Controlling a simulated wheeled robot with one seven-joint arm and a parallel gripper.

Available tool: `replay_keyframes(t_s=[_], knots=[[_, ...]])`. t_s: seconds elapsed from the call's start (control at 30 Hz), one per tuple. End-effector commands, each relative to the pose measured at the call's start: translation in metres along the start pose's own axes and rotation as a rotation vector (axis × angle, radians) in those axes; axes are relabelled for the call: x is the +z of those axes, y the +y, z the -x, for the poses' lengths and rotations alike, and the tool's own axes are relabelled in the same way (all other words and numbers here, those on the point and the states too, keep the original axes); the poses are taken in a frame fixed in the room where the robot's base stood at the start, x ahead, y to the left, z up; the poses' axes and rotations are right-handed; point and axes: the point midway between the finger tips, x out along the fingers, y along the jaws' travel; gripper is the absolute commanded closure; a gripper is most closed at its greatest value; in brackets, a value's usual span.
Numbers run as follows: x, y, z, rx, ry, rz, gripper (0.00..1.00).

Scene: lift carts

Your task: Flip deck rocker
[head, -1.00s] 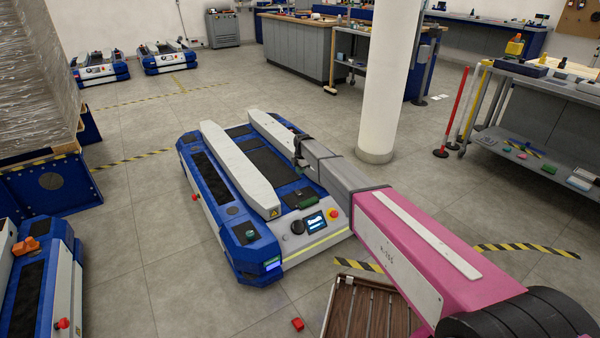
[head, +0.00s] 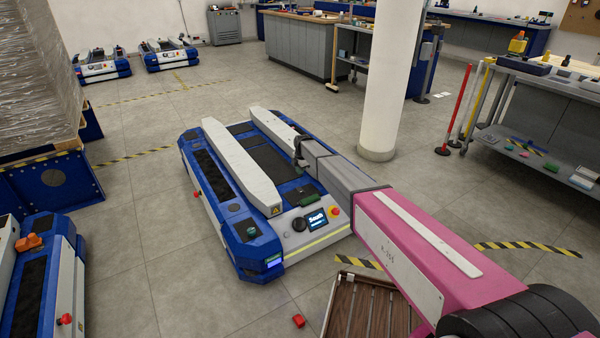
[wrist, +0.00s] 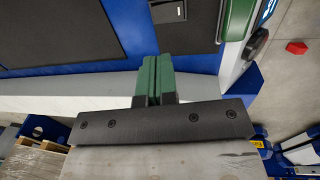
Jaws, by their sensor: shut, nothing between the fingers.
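The lift cart (head: 228,210) is blue and white with two pale lift bars and a dark deck between them. In the wrist view, a small black rocker-like switch on a grey plate (wrist: 168,11) sits at the top edge, partly cut off. My gripper (wrist: 156,58) has green fingertips pressed together, with nothing between them. The fingertips appear over the blue strip beside the pale bar, below and slightly left of the switch in the picture, apart from it. In the head view my gripper (head: 299,151) is over the cart's right side; the switch cannot be made out there.
The cart's front end has a small lit screen (head: 315,219), a black knob (head: 299,224) and a red button (head: 334,211). A white pillar (head: 385,85) stands behind. Another cart (head: 45,285) is at the left.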

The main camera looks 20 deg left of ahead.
Motion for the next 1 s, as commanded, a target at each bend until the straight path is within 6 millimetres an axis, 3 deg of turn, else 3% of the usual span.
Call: replay_keyframes(t_s=[0.3,0.5,0.7,1.0], knots=[[0.000,0.001,-0.063,-0.001,0.001,0.000,1.00],[0.000,0.001,-0.093,-0.001,0.001,0.000,1.00],[0.000,0.001,-0.109,0.000,0.000,0.000,1.00],[0.000,0.000,-0.112,0.000,0.000,0.000,1.00]])
